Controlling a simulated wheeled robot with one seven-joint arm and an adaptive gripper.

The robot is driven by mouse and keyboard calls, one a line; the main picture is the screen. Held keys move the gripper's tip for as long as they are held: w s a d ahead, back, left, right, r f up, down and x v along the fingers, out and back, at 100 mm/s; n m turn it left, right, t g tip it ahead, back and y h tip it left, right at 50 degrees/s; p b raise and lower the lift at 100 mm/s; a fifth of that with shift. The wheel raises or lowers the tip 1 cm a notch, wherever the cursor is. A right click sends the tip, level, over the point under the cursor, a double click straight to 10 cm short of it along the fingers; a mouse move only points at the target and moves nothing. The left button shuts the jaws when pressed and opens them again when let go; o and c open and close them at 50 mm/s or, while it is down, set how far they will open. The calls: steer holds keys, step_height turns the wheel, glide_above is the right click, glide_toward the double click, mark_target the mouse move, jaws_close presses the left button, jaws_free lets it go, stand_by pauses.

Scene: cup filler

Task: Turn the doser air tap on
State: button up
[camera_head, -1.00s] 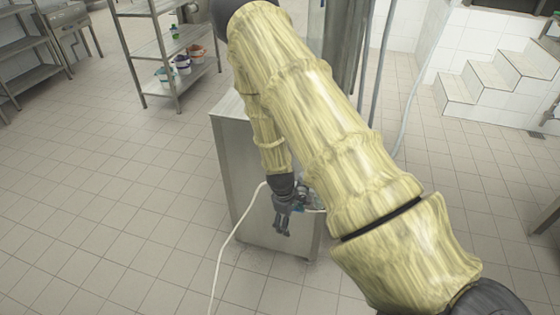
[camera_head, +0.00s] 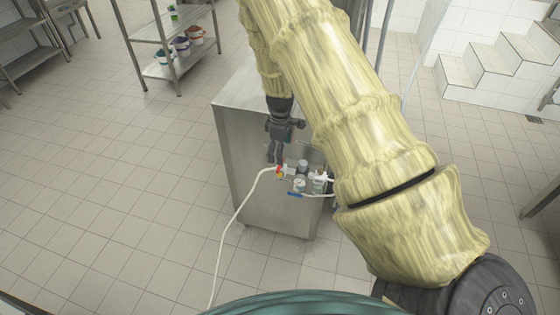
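The air fittings (camera_head: 302,183) are on the front face of a steel cabinet. They include pale round and boxy parts, a small red and yellow piece (camera_head: 281,171) at their left end, and a blue lever-like piece (camera_head: 295,194) below. I cannot tell for sure which piece is the doser air tap. My gripper (camera_head: 274,160) points down in front of the cabinet, just above and left of the fittings, with its tips close to the red and yellow piece. Whether it touches is unclear. The finger gap is too small to judge. No object shows in it.
The steel cabinet (camera_head: 245,168) stands mid-floor. A white hose (camera_head: 235,220) runs from the fittings down across the floor. My arm covers the area right of the cabinet. A shelf rack (camera_head: 160,52) with buckets stands behind left. The tiled floor at left is clear.

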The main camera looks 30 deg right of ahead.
steer(key=shift+f+p, duration=1.05)
steer(key=shift+f, duration=2.15)
steer(key=c, duration=1)
